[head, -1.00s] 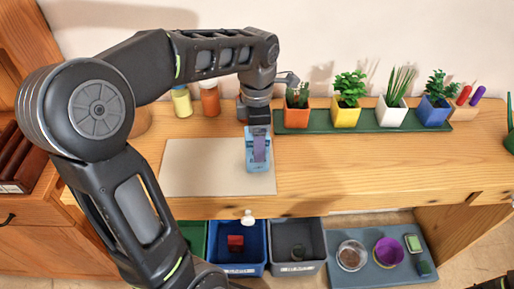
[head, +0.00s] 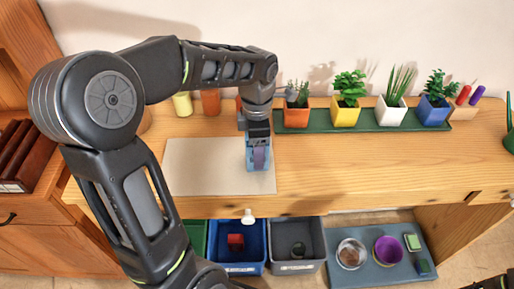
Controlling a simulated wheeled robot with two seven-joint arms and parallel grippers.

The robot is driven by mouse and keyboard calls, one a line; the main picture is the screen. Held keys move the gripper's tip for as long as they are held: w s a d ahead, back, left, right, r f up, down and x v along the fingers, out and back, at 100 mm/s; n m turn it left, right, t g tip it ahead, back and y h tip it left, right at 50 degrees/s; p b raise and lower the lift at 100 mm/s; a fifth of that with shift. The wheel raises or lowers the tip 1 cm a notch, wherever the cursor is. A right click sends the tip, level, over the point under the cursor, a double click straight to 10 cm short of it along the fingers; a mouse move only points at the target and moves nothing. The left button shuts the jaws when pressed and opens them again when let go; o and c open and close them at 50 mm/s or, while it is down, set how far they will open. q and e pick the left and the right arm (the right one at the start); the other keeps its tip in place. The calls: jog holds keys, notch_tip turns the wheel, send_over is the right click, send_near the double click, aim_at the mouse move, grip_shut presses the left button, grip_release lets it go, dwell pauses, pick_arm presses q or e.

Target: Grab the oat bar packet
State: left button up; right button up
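A small blue packet with a purple patch (head: 258,162), which looks like the oat bar packet, is at the right end of the pale mat (head: 205,168) on the wooden bench. No lettering on it can be read. My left gripper (head: 258,147) reaches down over the packet from behind and hides its upper part. The fingertips overlap the packet, and I cannot tell if they are closed on it.
A green tray (head: 362,129) with several potted plants stands to the right of my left gripper. Jars, including an orange one (head: 209,103), stand behind the arm. Below the bench edge are a blue bin (head: 237,268) and a grey bin (head: 296,266). The bench right of the mat is clear.

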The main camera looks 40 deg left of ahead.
pick_arm(q)
jog(key=c, duration=1.2)
notch_tip(320, 180, up, 10)
jog(key=shift+r, duration=0.1)
dwell(0.6)
